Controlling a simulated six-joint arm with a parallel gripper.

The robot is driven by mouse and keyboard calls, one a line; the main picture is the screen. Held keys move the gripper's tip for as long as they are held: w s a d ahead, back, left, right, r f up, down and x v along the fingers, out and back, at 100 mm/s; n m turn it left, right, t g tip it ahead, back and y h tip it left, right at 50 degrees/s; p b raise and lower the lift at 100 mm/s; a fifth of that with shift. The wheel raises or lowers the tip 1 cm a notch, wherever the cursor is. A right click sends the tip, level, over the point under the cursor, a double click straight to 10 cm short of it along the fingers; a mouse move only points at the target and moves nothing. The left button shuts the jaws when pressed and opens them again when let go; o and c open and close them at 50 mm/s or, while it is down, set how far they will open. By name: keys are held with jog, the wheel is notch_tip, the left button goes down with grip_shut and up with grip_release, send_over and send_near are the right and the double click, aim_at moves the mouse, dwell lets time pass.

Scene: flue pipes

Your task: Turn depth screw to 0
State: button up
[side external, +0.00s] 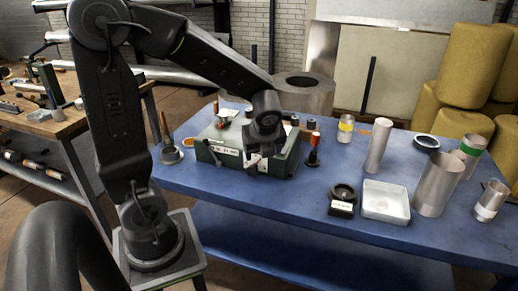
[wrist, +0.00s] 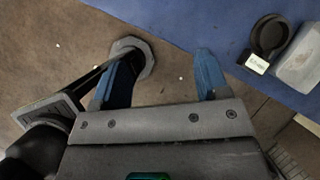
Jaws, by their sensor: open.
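A grey-green box-like machine (side external: 213,137) with white labels on its front sits on the blue table. My arm and gripper hide part of it, and I cannot pick out the depth screw or any scale reading. My gripper (side external: 256,165) appears in front of the machine's right part. In the wrist view my gripper (wrist: 163,75) has its two blue fingers apart, with nothing between them but brown floor. The machine does not show in the wrist view.
The tray (wrist: 300,62) and ring (wrist: 268,36) show at the wrist view's upper right.

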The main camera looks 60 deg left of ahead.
jog(key=s+d+r+n+t+h, duration=0.1)
jog(key=s+d+r+n, duration=0.3)
jog(key=n, duration=0.5)
jog(key=shift+d+r+t+h, duration=0.3)
jog(key=shift+d+r+h, duration=0.2)
jog(key=shift+d, duration=0.75)
jog(key=shift+w, duration=0.15)
